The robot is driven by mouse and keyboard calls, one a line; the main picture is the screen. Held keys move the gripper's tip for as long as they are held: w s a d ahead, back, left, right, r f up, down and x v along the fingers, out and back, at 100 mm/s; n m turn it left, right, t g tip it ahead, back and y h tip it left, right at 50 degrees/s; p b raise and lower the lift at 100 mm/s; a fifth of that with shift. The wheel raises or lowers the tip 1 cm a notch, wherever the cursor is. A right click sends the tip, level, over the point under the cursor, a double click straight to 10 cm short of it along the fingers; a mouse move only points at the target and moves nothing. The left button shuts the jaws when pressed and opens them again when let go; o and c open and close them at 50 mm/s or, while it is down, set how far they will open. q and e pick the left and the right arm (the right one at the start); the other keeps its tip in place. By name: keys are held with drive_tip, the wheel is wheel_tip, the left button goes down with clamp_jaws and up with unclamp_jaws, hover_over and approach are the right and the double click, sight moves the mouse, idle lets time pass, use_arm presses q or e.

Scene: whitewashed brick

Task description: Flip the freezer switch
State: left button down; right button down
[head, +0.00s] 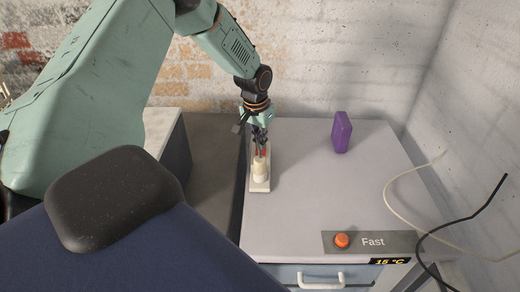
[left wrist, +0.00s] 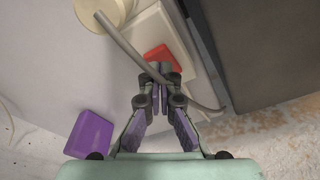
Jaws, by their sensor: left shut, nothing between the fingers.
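A white power strip (head: 260,186) lies on the pale grey top of a cabinet, which may be the freezer (head: 310,190). A cream plug (head: 260,170) sits in the strip, and it also shows in the left wrist view (left wrist: 98,12). A red switch (left wrist: 160,56) is at the strip's far end. My left gripper (left wrist: 160,78) is shut and empty, its fingertips right by the red switch. I cannot tell whether they touch it. In the head view my left gripper (head: 260,143) points down and partly hides the switch (head: 263,152). My right gripper is not in view.
A purple block (head: 342,132) stands at the back right of the top. An orange button (head: 342,240) marked "Fast" and a 15 °C display (head: 390,262) are at the front. Loose cables (head: 400,205) hang at the right. A grey cable (left wrist: 125,45) crosses near my fingers.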

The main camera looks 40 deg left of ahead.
sight(261, 152)
use_arm(q)
drive_tip(key=shift+f+b, duration=0.45)
drive_tip(key=shift+f, duration=0.35)
idle(0.4)
drive_tip(key=shift+r, duration=0.1)
wheel_tip(261, 152, up, 7)
drive_tip(key=p, duration=0.7)
drive_tip(key=shift+p, duration=0.4)
idle(0.4)
